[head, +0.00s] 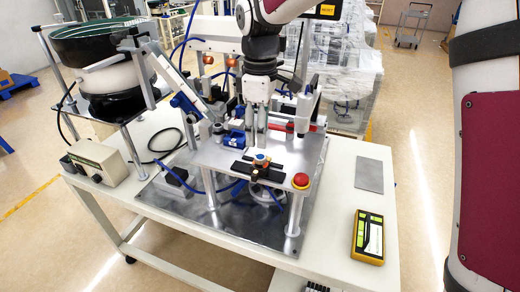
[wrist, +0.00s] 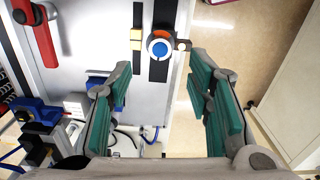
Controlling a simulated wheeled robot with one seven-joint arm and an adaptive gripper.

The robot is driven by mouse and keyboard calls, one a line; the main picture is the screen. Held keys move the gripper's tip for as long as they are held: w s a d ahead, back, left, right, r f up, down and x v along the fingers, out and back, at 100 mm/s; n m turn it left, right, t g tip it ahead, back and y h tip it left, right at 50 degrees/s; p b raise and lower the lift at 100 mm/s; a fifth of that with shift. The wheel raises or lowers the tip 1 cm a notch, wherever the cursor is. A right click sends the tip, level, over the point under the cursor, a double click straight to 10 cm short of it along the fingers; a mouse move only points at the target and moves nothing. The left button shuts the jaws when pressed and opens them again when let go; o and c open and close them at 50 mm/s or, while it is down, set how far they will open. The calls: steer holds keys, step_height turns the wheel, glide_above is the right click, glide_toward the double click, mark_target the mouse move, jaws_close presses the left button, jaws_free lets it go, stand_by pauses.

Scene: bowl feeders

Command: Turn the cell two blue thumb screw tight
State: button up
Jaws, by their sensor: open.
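My gripper (head: 255,128) hangs above the plate, behind the knob in the head view. In the wrist view my gripper (wrist: 161,84) is open and empty, with green-padded fingers spread wide. The knob lies beyond the fingertips, between their lines, and nothing touches it.
A yellow block (wrist: 136,39) sits left of the knob. A red emergency button (head: 301,180) stands at the plate's front right corner. Blue fixtures (head: 236,137) are near my gripper. A bowl feeder (head: 105,60) stands left; a yellow handheld device (head: 368,236) lies right.

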mark_target(260, 157)
step_height(260, 157, down, 7)
steer(key=shift+r+p, duration=0.15)
steer(key=shift+p, duration=0.2)
jaws_close()
